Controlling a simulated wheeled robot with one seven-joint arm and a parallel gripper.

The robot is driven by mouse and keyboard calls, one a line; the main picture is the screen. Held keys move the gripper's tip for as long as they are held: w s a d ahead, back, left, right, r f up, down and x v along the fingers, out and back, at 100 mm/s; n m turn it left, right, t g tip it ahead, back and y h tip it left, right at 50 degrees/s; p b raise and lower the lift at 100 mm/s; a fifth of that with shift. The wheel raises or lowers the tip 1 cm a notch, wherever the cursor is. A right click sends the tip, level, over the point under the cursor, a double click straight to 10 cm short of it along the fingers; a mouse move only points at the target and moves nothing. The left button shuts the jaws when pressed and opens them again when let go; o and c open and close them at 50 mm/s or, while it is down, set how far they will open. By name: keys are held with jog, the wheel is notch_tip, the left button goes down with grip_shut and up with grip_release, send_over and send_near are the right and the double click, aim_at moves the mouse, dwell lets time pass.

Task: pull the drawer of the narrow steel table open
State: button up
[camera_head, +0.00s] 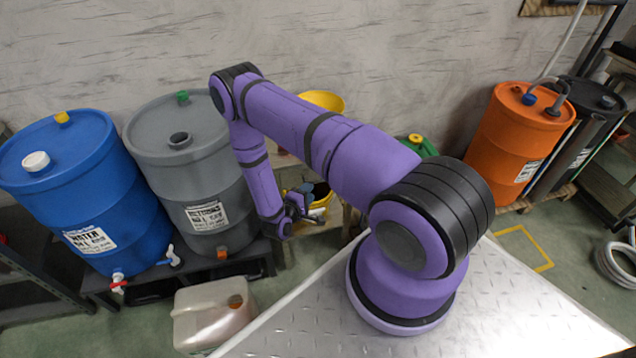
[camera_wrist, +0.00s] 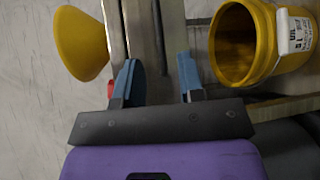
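The narrow steel table stands against the wall, mostly hidden behind my arm in the head view. In the wrist view its steel front (camera_wrist: 139,35) runs up the picture, with a dark strip (camera_wrist: 159,35) along it that may be the drawer's handle or a gap; I cannot tell which. My gripper (camera_wrist: 160,78) has its two blue fingers apart, one on each side of this strip, with no contact visible. In the head view my gripper (camera_head: 300,205) is small, in front of the table. How far the drawer stands out cannot be told.
A yellow bucket (camera_wrist: 285,70) stands on the table's lower part beside my gripper; a yellow funnel (camera_wrist: 82,45) is on top. Grey (camera_head: 205,185) and blue (camera_head: 95,190) drums stand left, an orange drum (camera_head: 510,140) right. A pale canister (camera_head: 210,312) is on the floor.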

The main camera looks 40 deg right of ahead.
jog(key=x, duration=0.7)
grip_shut()
